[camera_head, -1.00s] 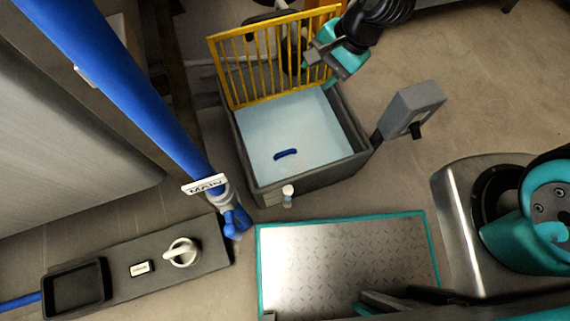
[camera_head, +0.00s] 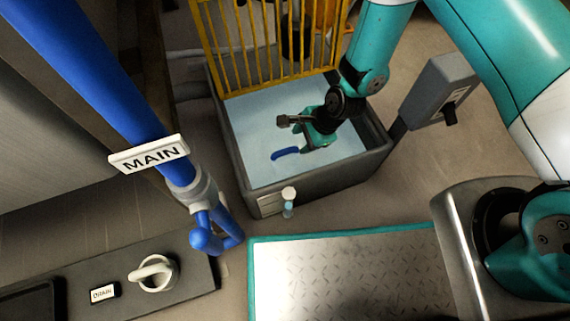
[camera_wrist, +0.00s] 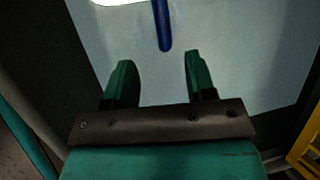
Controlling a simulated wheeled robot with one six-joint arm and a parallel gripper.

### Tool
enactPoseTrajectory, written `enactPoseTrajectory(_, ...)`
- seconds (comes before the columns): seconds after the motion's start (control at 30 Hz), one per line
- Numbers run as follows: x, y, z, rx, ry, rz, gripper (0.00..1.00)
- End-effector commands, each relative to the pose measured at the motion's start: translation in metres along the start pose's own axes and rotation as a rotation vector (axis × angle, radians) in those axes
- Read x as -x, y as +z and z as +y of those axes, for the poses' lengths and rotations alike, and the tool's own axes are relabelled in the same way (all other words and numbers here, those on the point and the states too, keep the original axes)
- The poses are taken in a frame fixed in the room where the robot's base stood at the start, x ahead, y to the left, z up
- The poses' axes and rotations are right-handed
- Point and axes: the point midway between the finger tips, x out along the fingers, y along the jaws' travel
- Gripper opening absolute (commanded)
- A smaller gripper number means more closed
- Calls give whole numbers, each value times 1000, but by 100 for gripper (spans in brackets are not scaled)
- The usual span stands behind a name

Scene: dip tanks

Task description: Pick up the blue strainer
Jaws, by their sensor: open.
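The blue strainer (camera_head: 286,153) shows only as a short blue handle in the pale liquid of the grey tank. In the wrist view the blue handle (camera_wrist: 162,24) points down from the top edge, ahead of the gap between my fingers. The rest of the strainer cannot be made out. My gripper (camera_head: 307,145) is over the tank, just to the right of the handle in the head view. In the wrist view my gripper (camera_wrist: 158,62) has its two green fingers apart with nothing between them.
The grey tank (camera_head: 333,178) has a yellow barred gate (camera_head: 265,50) raised at its back. A grey control box (camera_head: 438,90) stands to its right. The blue MAIN pipe (camera_head: 125,105) is at left, above a panel with a drain valve (camera_head: 153,273). A metal plate (camera_head: 340,275) lies in front.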

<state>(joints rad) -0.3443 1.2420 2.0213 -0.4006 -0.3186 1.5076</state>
Motion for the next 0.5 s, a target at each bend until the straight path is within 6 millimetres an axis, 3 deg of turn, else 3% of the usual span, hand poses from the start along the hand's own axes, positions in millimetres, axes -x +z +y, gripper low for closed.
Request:
enactPoseTrajectory(0.03, -17, -2, 1, 2, 0, 0, 50)
enactPoseTrajectory(0.1, -27, -2, 1, 3, 1, 0, 50)
enactPoseTrajectory(0.5, -54, -2, -1, 2, 0, 0, 50)
